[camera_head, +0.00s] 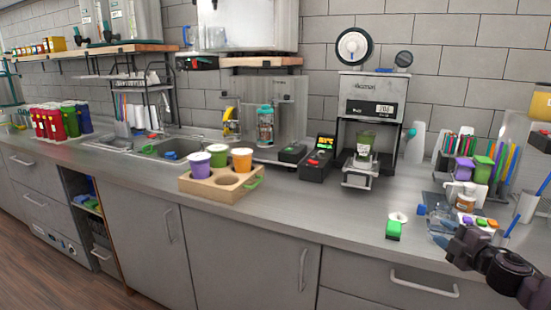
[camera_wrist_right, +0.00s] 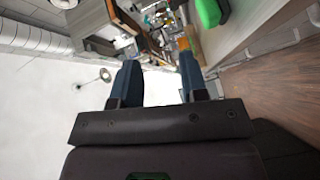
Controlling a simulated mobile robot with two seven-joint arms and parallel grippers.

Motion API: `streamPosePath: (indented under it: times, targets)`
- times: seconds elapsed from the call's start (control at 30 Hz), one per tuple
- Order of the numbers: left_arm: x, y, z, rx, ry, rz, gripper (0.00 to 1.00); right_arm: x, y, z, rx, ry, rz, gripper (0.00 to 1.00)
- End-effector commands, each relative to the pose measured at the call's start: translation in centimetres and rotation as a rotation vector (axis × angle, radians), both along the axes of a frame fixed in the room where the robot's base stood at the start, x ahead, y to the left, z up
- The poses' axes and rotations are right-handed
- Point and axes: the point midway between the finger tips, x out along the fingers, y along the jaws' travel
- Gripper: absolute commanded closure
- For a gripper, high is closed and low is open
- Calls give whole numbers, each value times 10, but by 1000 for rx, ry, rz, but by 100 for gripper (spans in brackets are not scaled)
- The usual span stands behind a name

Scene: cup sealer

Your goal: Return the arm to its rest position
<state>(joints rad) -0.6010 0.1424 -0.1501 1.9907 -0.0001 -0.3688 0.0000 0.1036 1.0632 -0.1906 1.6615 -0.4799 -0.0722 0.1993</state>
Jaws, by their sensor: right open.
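My right gripper (camera_head: 450,236) shows at the lower right of the head view, over the right end of the counter. In the right wrist view its two dark blue fingers (camera_wrist_right: 160,75) stand apart, with nothing held between them. My right arm comes in from the lower right corner. My left gripper and arm are not in view. The cup sealer (camera_head: 374,108) stands at the back of the counter, with a green cup (camera_head: 365,142) in it.
A wooden cup holder (camera_head: 216,184) carries purple, green and orange cups. The counter's front middle is clear.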

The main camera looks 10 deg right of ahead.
Motion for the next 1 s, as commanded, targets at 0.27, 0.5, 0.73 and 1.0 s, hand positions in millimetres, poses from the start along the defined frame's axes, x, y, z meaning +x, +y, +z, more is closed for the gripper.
streamPosePath:
  times: [0.27,0.5,0.73,1.0]
  targets:
    - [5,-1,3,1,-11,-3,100,-40,54,-77,262,99,-75,60]
    - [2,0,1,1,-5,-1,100,-107,117,-160,572,256,-177,60]
    - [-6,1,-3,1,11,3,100,-182,176,-216,871,393,-291,60]
    - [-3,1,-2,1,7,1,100,-262,222,-258,1131,477,-445,60]
